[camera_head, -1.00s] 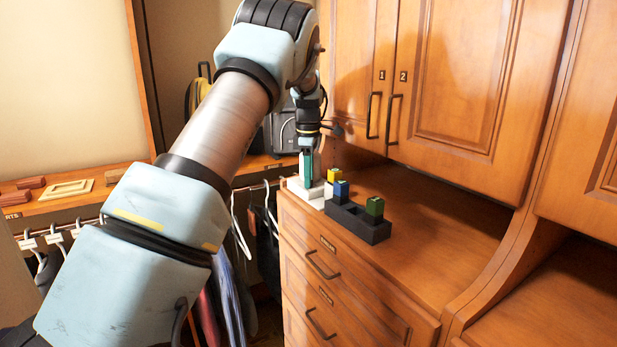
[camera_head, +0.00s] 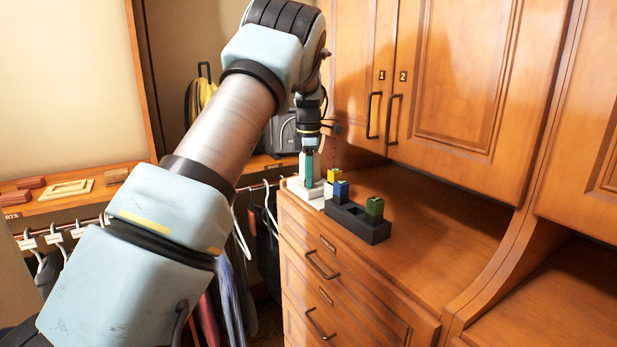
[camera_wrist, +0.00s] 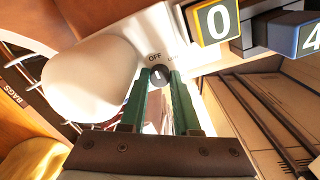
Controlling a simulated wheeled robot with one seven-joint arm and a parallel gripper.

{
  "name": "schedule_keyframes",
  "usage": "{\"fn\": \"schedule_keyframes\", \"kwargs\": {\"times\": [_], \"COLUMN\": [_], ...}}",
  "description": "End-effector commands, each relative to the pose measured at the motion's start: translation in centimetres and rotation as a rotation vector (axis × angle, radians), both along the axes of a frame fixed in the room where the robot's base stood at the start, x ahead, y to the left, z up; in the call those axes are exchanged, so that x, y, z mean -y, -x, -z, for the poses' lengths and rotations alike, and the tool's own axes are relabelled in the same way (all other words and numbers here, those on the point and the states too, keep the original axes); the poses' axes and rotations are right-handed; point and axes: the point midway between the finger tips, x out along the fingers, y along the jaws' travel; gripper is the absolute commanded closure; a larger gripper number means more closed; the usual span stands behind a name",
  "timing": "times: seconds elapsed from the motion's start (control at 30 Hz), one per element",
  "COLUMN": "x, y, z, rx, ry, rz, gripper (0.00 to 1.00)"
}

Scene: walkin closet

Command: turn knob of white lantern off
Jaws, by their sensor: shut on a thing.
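The white lantern (camera_wrist: 92,78) stands on the dresser top and shows large in the wrist view, with its white base beside it. On the base is a small dark round knob (camera_wrist: 159,75), with the word OFF printed at its upper left and a second, partly unreadable label at its upper right. A pale mark on the knob points roughly up, between the labels. My gripper (camera_wrist: 160,78) is shut on the knob, its green fingers on either side. In the head view my gripper (camera_head: 309,180) reaches down to the white base (camera_head: 303,193), and my arm hides part of the lantern.
In the wrist view a yellow block marked 0 (camera_wrist: 216,21) is near my fingers. Cabinet doors (camera_head: 388,110) rise behind; the dresser's right is clear.

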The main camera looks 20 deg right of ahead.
Motion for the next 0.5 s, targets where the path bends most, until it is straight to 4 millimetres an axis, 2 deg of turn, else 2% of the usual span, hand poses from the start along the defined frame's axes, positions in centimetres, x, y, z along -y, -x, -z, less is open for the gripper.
{"fn": "schedule_keyframes", "kwargs": {"times": [0.03,0.07,0.1,0.33,0.5], "x": [0.08,0.08,0.08,0.03,0.01], "y": [0.03,0.03,0.03,0.01,-0.01], "z": [0.01,0.01,0.01,0.00,-0.01], "rx": [0.000,0.000,0.000,0.000,0.000], "ry": [0.001,0.001,0.001,0.001,0.000], "rz": [0.001,0.001,0.001,0.001,0.001], "gripper": [1.00,0.69,0.64,0.39,0.39]}}
